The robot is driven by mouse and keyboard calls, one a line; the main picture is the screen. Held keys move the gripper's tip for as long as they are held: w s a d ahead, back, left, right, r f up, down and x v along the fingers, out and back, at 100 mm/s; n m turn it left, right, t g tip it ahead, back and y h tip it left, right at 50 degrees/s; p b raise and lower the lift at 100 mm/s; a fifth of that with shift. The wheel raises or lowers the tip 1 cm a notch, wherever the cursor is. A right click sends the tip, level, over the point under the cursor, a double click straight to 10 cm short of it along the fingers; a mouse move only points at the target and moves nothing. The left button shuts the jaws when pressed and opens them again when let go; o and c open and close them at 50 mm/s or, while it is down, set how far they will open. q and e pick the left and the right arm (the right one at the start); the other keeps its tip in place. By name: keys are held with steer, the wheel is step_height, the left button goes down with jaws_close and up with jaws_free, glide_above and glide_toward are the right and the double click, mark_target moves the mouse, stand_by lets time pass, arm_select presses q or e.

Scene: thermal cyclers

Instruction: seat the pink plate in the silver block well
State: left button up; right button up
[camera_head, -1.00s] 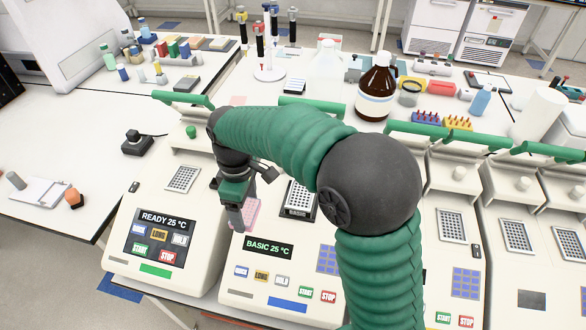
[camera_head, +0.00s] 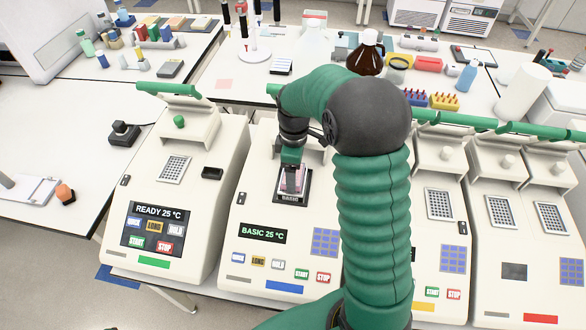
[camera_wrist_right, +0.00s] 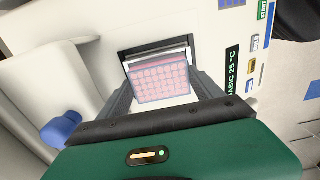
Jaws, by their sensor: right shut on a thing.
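The pink plate (camera_wrist_right: 162,84), a flat tray with a grid of wells, is between the two fingers of my right gripper (camera_wrist_right: 163,92) in the right wrist view. The gripper is shut on it. In the head view my right gripper (camera_head: 292,188) points down over the block of the BASIC cycler (camera_head: 262,234), with pink edges showing beside the fingers. The silver block well (camera_wrist_right: 157,50) has a black frame, seen just past the plate's far edge in the wrist view. The plate covers most of it. I cannot tell whether they touch. My left gripper is not in view.
The READY cycler (camera_head: 172,215) stands on the left, with a small black block (camera_head: 212,173) on it. More cyclers (camera_head: 437,200) stand to the right. The BASIC cycler's raised lid is behind my wrist. Bottles and racks fill the back bench.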

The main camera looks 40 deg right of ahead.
steer(key=shift+f, duration=0.3)
steer(key=o, duration=1.8)
steer(key=shift+w, duration=0.1)
